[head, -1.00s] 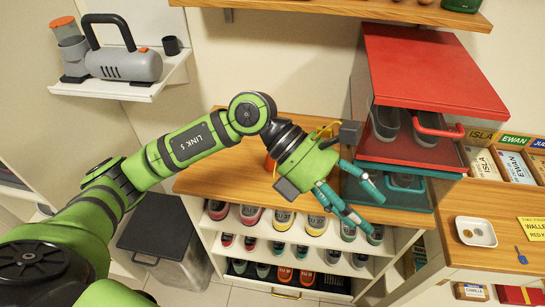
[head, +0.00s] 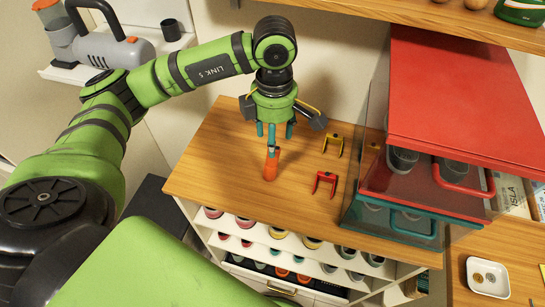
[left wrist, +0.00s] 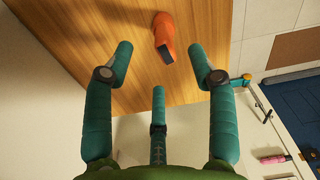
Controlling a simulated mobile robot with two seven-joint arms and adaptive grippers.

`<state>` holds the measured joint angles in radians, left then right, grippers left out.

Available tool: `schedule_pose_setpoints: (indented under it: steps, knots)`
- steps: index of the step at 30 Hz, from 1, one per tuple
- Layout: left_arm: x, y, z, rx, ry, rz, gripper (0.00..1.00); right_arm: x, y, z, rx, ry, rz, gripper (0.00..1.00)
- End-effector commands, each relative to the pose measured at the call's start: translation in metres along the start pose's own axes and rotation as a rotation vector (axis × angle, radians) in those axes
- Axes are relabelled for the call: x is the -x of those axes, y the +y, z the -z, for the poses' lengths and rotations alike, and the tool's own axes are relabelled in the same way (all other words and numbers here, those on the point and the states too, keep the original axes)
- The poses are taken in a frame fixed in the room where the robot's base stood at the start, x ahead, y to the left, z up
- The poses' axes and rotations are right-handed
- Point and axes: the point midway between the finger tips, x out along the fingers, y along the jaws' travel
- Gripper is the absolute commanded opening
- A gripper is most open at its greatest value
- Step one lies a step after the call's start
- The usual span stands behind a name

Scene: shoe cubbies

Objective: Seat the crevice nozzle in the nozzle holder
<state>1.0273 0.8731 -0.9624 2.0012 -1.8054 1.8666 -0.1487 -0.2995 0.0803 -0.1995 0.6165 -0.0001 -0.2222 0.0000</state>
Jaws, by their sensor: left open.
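A dark cup (head: 171,30) beside the grey handheld vacuum (head: 115,47) on the white shelf looks like the nozzle holder. My right gripper is out of view.
Yellow (head: 333,146) and red (head: 325,184) U-shaped pieces lie right of the nozzle. Stacked clear shoe boxes with red (head: 470,95) and teal parts stand farther right. Shoe cubbies are below. The cabinet top left of the nozzle is clear.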

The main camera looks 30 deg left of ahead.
Motion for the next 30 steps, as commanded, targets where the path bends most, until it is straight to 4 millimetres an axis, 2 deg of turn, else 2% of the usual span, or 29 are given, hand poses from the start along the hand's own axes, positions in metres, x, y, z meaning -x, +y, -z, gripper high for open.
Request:
schedule_pose_setpoints:
  steps: [2, 5, 8, 15, 21, 27, 28, 30]
  knots:
    - [-0.011, -0.001, 0.001, 0.001, 0.002, 0.004, 0.57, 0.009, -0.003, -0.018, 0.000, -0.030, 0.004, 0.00]
    - [-0.022, -0.001, 0.001, 0.001, 0.001, 0.003, 0.57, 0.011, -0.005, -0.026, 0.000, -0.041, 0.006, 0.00]
    - [-0.028, 0.000, 0.001, 0.001, -0.001, 0.001, 0.57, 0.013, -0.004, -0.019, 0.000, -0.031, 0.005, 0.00]
    - [-0.056, -0.005, 0.009, 0.001, 0.003, 0.005, 0.57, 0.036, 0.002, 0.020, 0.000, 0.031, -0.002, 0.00]
    - [-0.078, -0.004, 0.007, 0.000, -0.001, 0.002, 0.57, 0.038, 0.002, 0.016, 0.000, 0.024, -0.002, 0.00]
    - [-0.080, -0.003, 0.007, -0.001, -0.003, 0.000, 0.57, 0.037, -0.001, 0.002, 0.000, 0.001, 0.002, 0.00]
    - [-0.080, -0.003, 0.007, -0.001, -0.003, 0.000, 0.53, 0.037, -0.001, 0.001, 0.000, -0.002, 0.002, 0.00]
    - [-0.080, -0.003, 0.007, -0.001, -0.003, 0.000, 0.25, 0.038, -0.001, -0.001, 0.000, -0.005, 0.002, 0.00]
